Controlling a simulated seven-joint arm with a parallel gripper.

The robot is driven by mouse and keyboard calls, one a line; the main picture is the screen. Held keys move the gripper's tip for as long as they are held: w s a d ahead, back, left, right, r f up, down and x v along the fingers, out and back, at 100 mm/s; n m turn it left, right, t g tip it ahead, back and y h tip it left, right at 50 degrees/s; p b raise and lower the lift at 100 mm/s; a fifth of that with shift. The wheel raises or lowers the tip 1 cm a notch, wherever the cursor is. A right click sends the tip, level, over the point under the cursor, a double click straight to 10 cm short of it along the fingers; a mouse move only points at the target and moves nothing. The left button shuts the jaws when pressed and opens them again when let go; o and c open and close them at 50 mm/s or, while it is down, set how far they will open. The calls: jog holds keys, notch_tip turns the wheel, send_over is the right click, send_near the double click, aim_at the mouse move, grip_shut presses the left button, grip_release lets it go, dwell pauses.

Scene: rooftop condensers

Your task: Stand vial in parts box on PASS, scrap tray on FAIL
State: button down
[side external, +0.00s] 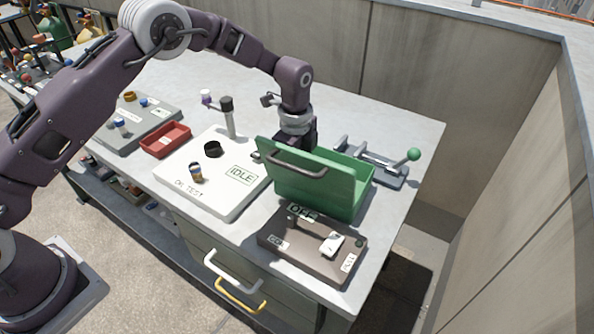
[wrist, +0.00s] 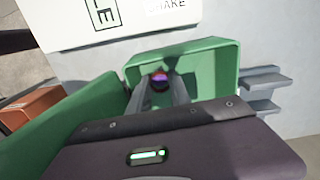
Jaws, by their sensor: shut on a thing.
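My gripper (wrist: 160,92) reaches down into the open green box (wrist: 222,60), its fingers closed on a small vial (wrist: 160,78). Only the vial's dark red and purple end shows between the fingertips; whether it touches the box floor I cannot tell. In the side view my gripper (side external: 297,136) is partly hidden behind the raised lid of the green box (side external: 355,203), and the vial is hidden.
A small banded item (side external: 195,172) and a dark round opening (side external: 212,149) are on the tester. A brown switch box (side external: 312,248) stands in front of the green box. A green-knobbed lever clamp (side external: 385,169) stands behind right. A grey rack (side external: 140,130) holds small vials at left.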

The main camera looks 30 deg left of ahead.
jog(key=shift+f, duration=0.1)
jog(key=c, duration=1.5)
grip_release()
jog(key=s+a+r+n+t, duration=0.1)
jog(key=s+a+r+n, duration=0.15)
jog(key=r, duration=0.85)
jog(key=s+a+r+n, duration=0.1)
jog(key=s+r, duration=0.2)
jog(key=r, duration=0.8)
jog(key=s+a+r+n+t, duration=0.25)
jog(key=s+r+n, duration=0.35)
jog(key=s, duration=0.4)
jog(key=s+a+n, duration=0.1)
jog(key=s+n, duration=0.1)
jog(key=s, duration=0.4)
jog(key=s+a+f+n+t, duration=0.1)
jog(key=s+n, duration=0.2)
jog(key=s, duration=0.3)
jog(key=s+a+f+n+t, duration=0.1)
jog(key=s+n, duration=0.1)
jog(key=s, duration=0.5)
jog(key=shift+a+f+n, duration=0.1)
jog(key=shift+a+n, duration=0.2)
jog(key=shift+n, duration=0.05)
